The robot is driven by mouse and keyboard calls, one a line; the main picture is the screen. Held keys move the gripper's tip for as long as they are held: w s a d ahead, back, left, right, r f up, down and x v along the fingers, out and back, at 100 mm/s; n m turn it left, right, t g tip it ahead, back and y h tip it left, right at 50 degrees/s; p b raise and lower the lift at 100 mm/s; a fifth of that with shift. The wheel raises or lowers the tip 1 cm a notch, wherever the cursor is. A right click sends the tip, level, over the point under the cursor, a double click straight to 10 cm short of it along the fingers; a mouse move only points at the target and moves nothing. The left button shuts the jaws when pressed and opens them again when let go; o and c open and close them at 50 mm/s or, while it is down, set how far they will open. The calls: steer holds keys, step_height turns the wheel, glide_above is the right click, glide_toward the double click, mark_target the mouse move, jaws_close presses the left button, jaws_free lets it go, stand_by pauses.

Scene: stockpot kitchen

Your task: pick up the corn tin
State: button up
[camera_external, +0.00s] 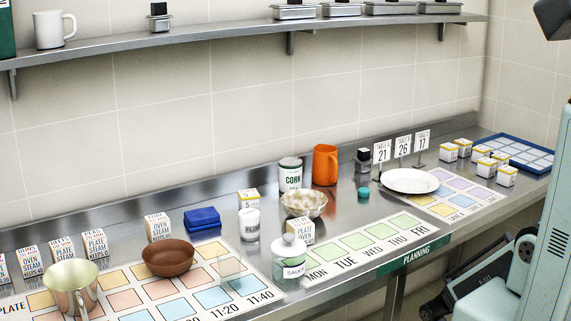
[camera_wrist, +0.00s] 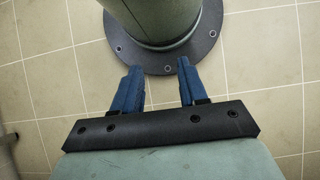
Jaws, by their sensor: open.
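The corn tin (camera_external: 290,176) is a white can with a green "CORN" label and a pale metal lid. It stands upright on the steel counter near the back wall, left of an orange mug (camera_external: 326,165) and behind a mottled bowl (camera_external: 304,203). The bowl slightly overlaps its lower part in the external view. My gripper (camera_wrist: 158,68) shows in the wrist view with its two blue fingers spread and nothing between them. It hangs over the tiled floor beside my own base, well away from the tin. The tin is not in the wrist view.
A white cup (camera_external: 249,224), a numbered box (camera_external: 248,199) and a sauce jar (camera_external: 289,258) stand left and in front of the tin. A white plate (camera_external: 411,181), sign holders and small boxes are to the right. A steel shelf (camera_external: 230,30) runs above.

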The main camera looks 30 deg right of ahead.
steer(key=o, duration=1.1)
